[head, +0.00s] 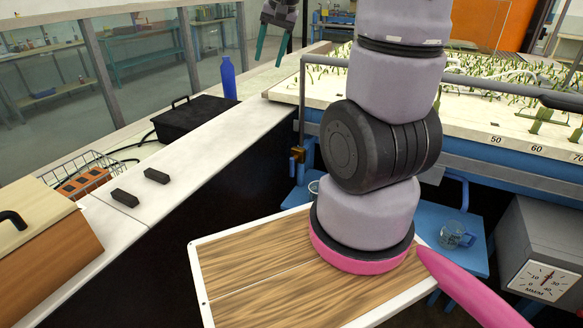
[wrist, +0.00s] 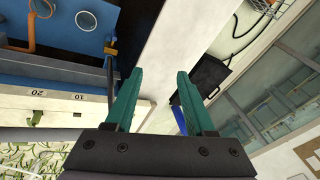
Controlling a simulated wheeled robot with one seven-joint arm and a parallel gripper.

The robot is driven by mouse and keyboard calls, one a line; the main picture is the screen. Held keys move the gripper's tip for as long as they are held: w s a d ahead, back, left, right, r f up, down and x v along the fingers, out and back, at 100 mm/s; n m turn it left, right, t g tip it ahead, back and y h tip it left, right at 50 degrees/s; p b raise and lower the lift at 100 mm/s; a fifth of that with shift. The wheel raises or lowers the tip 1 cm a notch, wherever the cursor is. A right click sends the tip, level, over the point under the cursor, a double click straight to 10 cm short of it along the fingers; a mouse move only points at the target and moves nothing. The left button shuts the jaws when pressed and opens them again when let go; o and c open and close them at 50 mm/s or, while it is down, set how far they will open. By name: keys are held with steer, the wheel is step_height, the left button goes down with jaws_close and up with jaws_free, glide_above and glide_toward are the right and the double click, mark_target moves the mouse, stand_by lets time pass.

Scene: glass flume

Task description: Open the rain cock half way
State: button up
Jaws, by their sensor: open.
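The rain cock appears to be the small brass fitting (head: 297,154) at the foot of the thin grey upright pipe (head: 302,95), at the near left corner of the flume. Its lever is too small for me to read its angle. In the wrist view a small brass-coloured part (wrist: 110,49) shows at the left, beside the pipe. My gripper (head: 272,45) is at the top of the head view, above and beyond the fitting and apart from it. In the wrist view its two teal fingers (wrist: 160,75) are spread with nothing between them.
A white-topped counter (head: 215,130) runs along the left with a black case (head: 193,118) and a blue bottle (head: 228,80). The planted flume bed (head: 470,105) is at right. A grey box with a dial (head: 541,280) and a glass mug (head: 455,236) are lower right.

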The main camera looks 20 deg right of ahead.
steer(key=w+d+f+m+g, duration=0.1)
steer(key=w+d+f, duration=0.25)
steer(key=f, duration=0.45)
steer(key=w+d+f+g, duration=0.15)
steer(key=w+f, duration=0.25)
steer(key=f, duration=0.4)
steer(key=m+g+h, duration=0.1)
steer(key=g+h, duration=0.1)
glide_above(292, 176)
steer(key=shift+t, duration=0.25)
steer(key=f, duration=1.1)
steer(key=w+f, duration=0.1)
steer(key=f, duration=0.5)
steer(key=shift+d, duration=0.2)
step_height(292, 176, down, 11)
steer(key=shift+f, duration=0.1)
jaws_close()
